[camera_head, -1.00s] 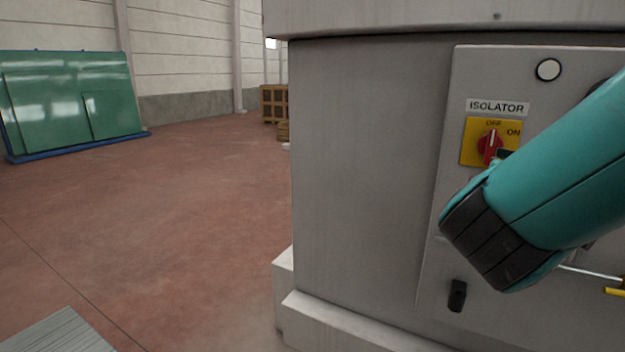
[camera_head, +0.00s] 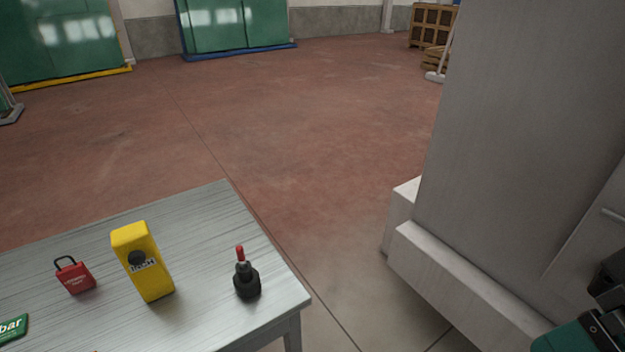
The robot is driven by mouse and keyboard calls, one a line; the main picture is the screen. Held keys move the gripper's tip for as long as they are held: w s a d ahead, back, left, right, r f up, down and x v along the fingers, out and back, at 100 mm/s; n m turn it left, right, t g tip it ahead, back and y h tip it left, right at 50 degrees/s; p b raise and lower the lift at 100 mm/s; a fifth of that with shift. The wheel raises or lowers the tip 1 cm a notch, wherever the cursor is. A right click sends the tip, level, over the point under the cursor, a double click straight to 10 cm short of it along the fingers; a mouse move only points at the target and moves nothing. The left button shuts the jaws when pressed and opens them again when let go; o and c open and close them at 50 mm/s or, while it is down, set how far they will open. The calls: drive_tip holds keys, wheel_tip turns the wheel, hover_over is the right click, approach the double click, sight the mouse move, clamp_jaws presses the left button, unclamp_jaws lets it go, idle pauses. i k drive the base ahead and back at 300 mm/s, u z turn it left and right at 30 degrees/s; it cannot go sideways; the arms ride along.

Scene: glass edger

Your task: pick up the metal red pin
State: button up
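A small upright black object with a thin red tip (camera_head: 240,253) stands near the right edge of the grey metal table (camera_head: 205,215). The red tip is the only pin-like red thing I see; I cannot tell if it is a separate pin. Part of my gripper (camera_head: 607,283), dark, shows at the lower right edge, beside the grey machine and well to the right of the table. Its fingertips are cut off or unclear, so I cannot tell if it is open or holds anything.
On the table are a yellow box-shaped device (camera_head: 143,262), a red padlock (camera_head: 75,275) and a green item (camera_head: 12,328) at the left edge. The grey machine (camera_head: 520,150) with a stepped base stands at right. Open red floor lies beyond the table.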

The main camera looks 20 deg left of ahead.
sight(240, 250)
drive_tip(key=u, duration=1.35)
drive_tip(key=k, duration=1)
drive_tip(key=u, duration=1.05)
drive_tip(key=i, duration=1.7)
drive_tip(key=z, duration=0.75)
